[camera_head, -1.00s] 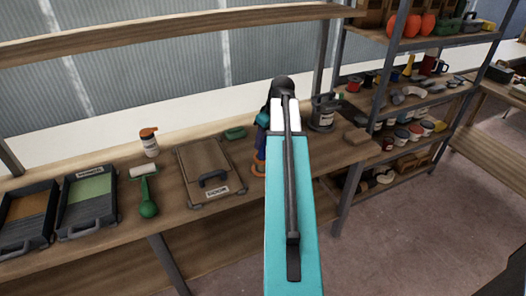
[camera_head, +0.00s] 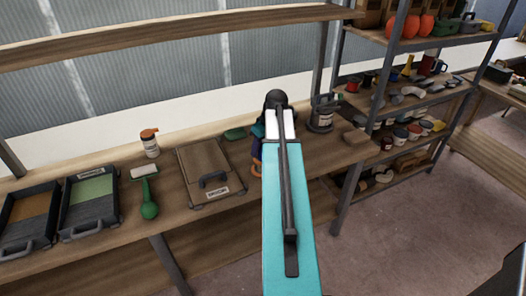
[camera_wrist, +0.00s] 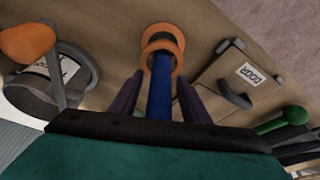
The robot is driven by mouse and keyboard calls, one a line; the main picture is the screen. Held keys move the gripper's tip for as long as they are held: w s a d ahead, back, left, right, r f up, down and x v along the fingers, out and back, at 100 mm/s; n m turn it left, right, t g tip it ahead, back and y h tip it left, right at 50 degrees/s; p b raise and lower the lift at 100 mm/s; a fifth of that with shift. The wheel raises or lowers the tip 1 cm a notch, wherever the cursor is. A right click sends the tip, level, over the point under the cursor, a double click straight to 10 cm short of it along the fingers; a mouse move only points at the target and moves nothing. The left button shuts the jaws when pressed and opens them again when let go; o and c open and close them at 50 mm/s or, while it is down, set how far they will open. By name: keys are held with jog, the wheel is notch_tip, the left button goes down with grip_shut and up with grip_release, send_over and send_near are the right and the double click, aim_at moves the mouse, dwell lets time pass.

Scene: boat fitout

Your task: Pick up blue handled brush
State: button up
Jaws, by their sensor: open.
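In the wrist view a long blue handle (camera_wrist: 160,97) runs between the two dark purple fingers of my gripper (camera_wrist: 159,88). The fingers are open, one on each side of the handle, and I cannot tell whether either touches it. Two orange rings (camera_wrist: 162,47) show at the handle's far end; I cannot tell whether they belong to it. No bristles are visible. In the head view my teal arm hides most of this spot, with a bit of orange (camera_head: 257,170) showing beside it on the bench.

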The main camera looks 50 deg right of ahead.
jog(key=shift+w+f, duration=0.1)
jog(key=shift+f, duration=0.2)
dwell(0.4)
grip_shut()
jog(key=shift+r, duration=0.1)
jog(key=shift+r+b, duration=1.1)
jog(key=shift+r, duration=3.85)
jog(key=shift+a, duration=0.1)
